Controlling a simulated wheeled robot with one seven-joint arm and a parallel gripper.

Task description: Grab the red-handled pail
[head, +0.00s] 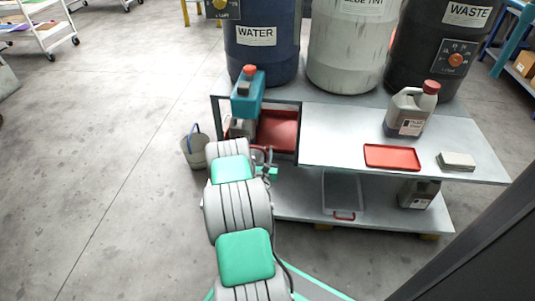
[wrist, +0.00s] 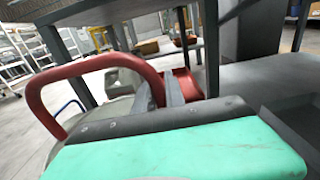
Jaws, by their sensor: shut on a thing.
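The red-handled pail shows in the wrist view as a thick red arched handle (wrist: 90,66) with part of a pale grey body below it. My gripper (wrist: 160,92) is shut on the handle near its right end. The gripper's green and black casing hides much of the pail. In the head view my gripper (head: 262,157) is at the left end of the steel bench, and my arm hides most of the pail there.
A grey pail with a blue handle (head: 195,150) stands on the floor left of the bench (head: 335,130). A red bin (head: 278,130) sits at the bench's left end. A clear bin (head: 343,193) is on the lower shelf. Floor to the left is open.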

